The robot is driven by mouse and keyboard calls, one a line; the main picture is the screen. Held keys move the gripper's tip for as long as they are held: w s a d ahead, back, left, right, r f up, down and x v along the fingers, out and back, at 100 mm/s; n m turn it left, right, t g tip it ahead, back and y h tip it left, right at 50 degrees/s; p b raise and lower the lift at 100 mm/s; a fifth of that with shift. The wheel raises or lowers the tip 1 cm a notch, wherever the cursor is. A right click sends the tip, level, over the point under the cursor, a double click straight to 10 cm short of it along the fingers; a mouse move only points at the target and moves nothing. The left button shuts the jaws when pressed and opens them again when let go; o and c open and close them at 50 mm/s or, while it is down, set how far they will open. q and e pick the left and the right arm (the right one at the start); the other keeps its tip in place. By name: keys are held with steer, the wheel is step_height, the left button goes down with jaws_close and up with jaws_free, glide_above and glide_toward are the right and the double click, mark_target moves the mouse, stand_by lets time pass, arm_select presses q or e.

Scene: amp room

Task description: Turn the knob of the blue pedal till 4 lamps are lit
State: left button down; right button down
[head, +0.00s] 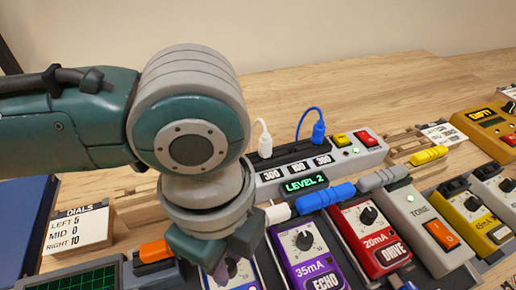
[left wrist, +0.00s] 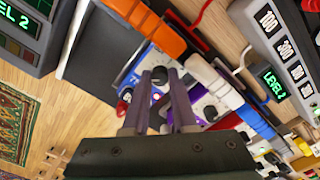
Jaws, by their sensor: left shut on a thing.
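The blue pedal (head: 245,281) is at the bottom of the head view, mostly hidden under my left gripper (head: 225,266). Its white and blue face (left wrist: 137,78) shows in the left wrist view behind the fingers. My left gripper (left wrist: 168,92) points down at this pedal, with its two fingers closed around the knob area. It is shut on what appears to be the knob, which the fingers largely hide. I cannot count the pedal's lit lamps. A green display (head: 304,185) reads LEVEL 2. My right gripper is not in view.
A purple ECHO pedal (head: 306,262) stands close on the right, then a red DRIVE pedal (head: 372,243) and a grey TONE pedal (head: 428,230). Blue (head: 325,197) and orange (head: 155,251) plugs lie near. A DIALS card (head: 75,231) stands at left.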

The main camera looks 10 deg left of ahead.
arm_select(q)
steer(key=shift+r+m+p, duration=0.2)
steer(key=shift+m+p, duration=0.65)
steer(key=shift+m, duration=0.15)
steer(key=m+p, duration=0.1)
steer(key=m, duration=0.1)
steer(key=shift+m, duration=0.4)
steer(key=m+p, duration=0.1)
steer(key=m, duration=0.2)
steer(key=shift+f, duration=0.1)
steer(key=shift+m+p, duration=0.4)
steer(key=shift+m, duration=1.3)
steer(key=c, duration=1)
jaws_free()
